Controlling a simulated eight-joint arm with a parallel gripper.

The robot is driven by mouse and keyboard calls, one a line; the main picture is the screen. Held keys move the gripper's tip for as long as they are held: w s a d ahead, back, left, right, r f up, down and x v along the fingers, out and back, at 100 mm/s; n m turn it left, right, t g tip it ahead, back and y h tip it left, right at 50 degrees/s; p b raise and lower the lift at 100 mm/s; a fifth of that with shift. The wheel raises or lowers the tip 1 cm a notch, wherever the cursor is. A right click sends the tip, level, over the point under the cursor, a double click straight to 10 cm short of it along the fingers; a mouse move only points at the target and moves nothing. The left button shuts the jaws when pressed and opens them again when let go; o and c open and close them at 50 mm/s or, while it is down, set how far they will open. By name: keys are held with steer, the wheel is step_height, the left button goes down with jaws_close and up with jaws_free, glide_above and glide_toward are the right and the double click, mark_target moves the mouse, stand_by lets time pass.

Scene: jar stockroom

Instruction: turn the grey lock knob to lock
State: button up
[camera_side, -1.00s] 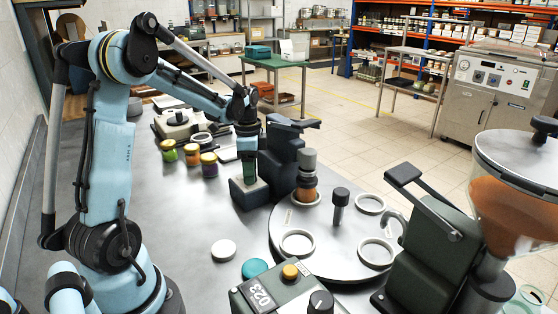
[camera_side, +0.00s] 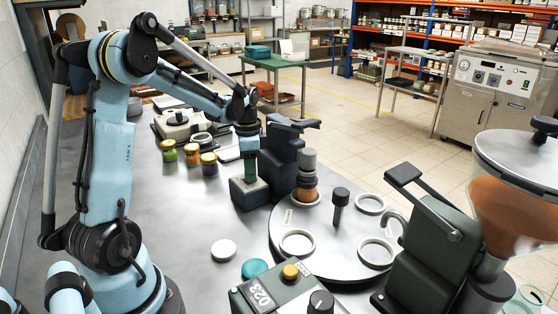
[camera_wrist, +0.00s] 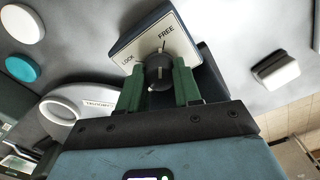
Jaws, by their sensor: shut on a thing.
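The grey lock knob (camera_wrist: 158,72) sits on a pale plate (camera_wrist: 140,48) marked LOCK on the left and FREE at the upper right in the wrist view. A thin dark line runs from the knob up toward FREE; the knob's exact angle is hard to tell. My gripper (camera_wrist: 159,80) has its green fingers shut on the knob, one on each side. In the side view my gripper (camera_side: 250,170) points down onto the lock box (camera_side: 249,193), and its fingers hide the knob there.
A round turntable (camera_side: 330,248) with ring seats and a brown jar (camera_side: 307,178) stands right of the lock box. A dark device (camera_side: 284,150) stands close behind it. Lidded jars (camera_side: 192,154) stand to the left. A white lid (camera_side: 223,250) and a teal lid (camera_side: 255,268) lie in front.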

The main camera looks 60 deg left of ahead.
steer(key=n, duration=0.4)
steer(key=shift+n, duration=0.3)
steer(key=n, duration=0.3)
steer(key=shift+n, duration=0.3)
steer(key=n, duration=0.4)
steer(key=shift+n, duration=1.8)
steer(key=o, duration=1)
steer(key=shift+o, duration=0.2)
